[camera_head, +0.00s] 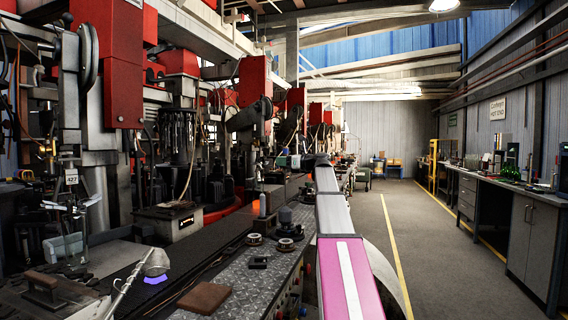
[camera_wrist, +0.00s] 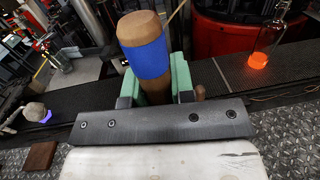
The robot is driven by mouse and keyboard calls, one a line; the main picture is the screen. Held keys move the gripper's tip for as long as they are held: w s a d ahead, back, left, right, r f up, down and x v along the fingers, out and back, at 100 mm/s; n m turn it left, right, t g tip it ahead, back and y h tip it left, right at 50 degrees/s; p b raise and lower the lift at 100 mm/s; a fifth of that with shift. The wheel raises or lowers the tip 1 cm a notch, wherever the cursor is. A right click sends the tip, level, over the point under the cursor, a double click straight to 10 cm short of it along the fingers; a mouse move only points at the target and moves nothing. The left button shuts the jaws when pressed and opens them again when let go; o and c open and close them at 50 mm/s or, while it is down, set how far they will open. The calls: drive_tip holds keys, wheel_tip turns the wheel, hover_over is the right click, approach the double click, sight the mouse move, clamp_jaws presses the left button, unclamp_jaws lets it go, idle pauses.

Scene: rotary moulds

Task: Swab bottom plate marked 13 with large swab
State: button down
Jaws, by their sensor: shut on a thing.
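In the wrist view my gripper (camera_wrist: 157,82) has its green fingers shut around a thick wooden handle (camera_wrist: 143,28) with a wide blue band. The handle stands roughly upright in the view; whether it is the large swab's, I cannot tell, as no swab head shows on it. A rounded grey head on a thin rod (camera_head: 157,262) lies at the lower left in the head view, beside a purple-blue patch; the grey head also shows at the left of the wrist view (camera_wrist: 34,112). No plate marked 13 can be made out in either view.
A clear bottle with a glowing orange base (camera_wrist: 265,48) stands on the dark conveyor (camera_wrist: 225,78). A brown block (camera_head: 204,298) lies on the chequered metal ledge (camera_head: 245,290). Red machines line the left. The floor aisle (camera_head: 440,240) at right is clear beside the long bench (camera_head: 515,188).

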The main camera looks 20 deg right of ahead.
drive_tip(key=shift+d, duration=0.15)
drive_tip(key=shift+d+f, duration=0.1)
drive_tip(key=shift+d, duration=0.8)
wheel_tip(320, 180, up, 7)
idle(0.8)
idle(0.7)
